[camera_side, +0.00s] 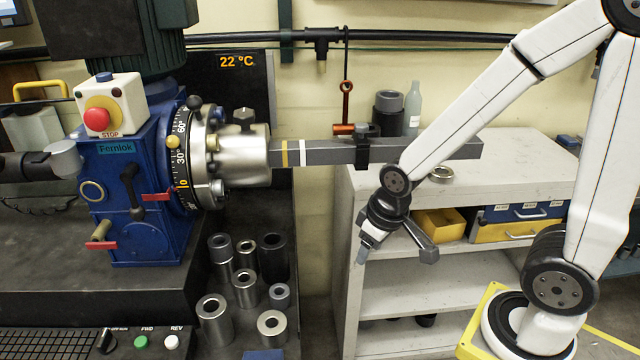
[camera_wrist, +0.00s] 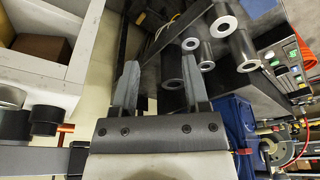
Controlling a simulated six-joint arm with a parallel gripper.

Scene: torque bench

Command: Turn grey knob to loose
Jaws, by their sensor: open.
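A dark grey lobed knob (camera_side: 243,115) stands on top of the silver cylindrical chuck (camera_side: 243,155), on the front of the blue machine. A second small grey knob (camera_side: 362,129) tops a black clamp on the long grey bar. I cannot tell which knob the task names, and no "loose" mark is readable. My gripper (camera_side: 396,254) is open and empty, below the bar and right of the chuck, apart from both knobs. The wrist view shows its two fingers spread (camera_wrist: 160,62) with nothing between them.
The grey bar (camera_side: 430,150) juts right from the chuck, above my gripper. Several metal sleeves (camera_side: 244,288) stand on the bench below the chuck. A white shelf (camera_side: 440,195) stands behind my gripper. A stop button (camera_side: 99,117) sits on the machine's left.

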